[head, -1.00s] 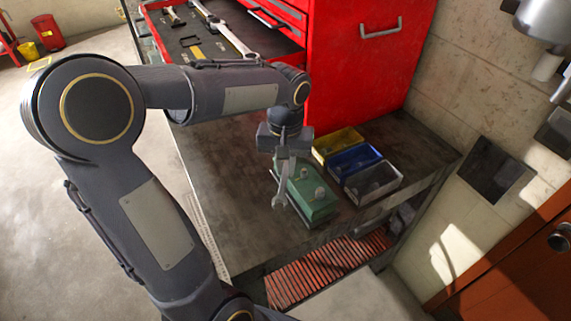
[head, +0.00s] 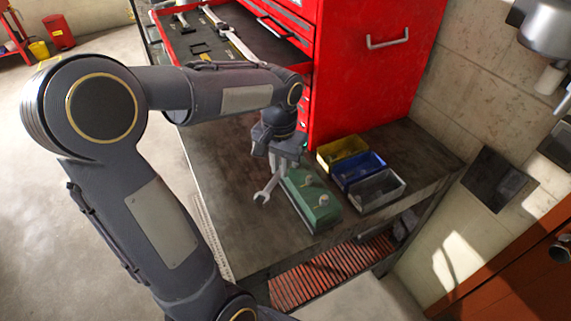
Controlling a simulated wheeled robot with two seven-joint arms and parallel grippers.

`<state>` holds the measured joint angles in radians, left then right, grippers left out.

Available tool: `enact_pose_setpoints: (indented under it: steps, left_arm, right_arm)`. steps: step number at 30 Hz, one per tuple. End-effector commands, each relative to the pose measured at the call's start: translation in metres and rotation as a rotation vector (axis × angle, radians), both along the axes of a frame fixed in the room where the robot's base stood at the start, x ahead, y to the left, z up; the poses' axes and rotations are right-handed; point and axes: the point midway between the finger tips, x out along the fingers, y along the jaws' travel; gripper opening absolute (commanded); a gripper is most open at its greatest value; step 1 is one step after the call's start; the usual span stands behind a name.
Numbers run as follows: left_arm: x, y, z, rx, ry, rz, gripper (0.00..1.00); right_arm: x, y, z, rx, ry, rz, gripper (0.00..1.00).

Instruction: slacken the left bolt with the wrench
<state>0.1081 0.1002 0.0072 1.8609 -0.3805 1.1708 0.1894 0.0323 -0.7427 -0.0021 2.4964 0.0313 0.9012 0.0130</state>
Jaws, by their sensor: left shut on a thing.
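A green block-shaped motor (head: 323,217) lies on the dark workbench (head: 240,236). Two pale bolts stand on its top: the left, farther one (head: 308,181) and the right, nearer one (head: 323,200). My left gripper (head: 284,160) is shut on a wrench (head: 269,188), just behind and left of the motor. The wrench points down and to the left, its open jaw beside the motor's left side, apart from both bolts in the picture. The gripper's fingertips are small and partly hidden. My right gripper is out of view.
Yellow (head: 341,147), blue (head: 358,167) and grey (head: 378,188) bins stand right of the motor. A red tool cabinet (head: 365,75) rises behind, with an open drawer (head: 225,45) holding tools. The bench is clear left of the motor.

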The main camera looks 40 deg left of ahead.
Motion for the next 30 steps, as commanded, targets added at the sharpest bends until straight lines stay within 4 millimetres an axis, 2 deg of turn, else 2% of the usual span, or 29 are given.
enact_pose_setpoints:
  steps: [6,13,30]
  left_arm:
    - [-0.001,0.018,0.002,0.000,0.000,-0.189,0.00]
    - [0.000,0.027,0.001,0.000,0.000,-0.297,0.00]
    - [0.014,0.060,0.002,0.000,0.000,-0.720,0.00]
  right_arm:
    - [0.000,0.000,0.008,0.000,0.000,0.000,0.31]
    - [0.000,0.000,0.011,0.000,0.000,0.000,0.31]
    - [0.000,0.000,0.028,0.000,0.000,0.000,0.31]
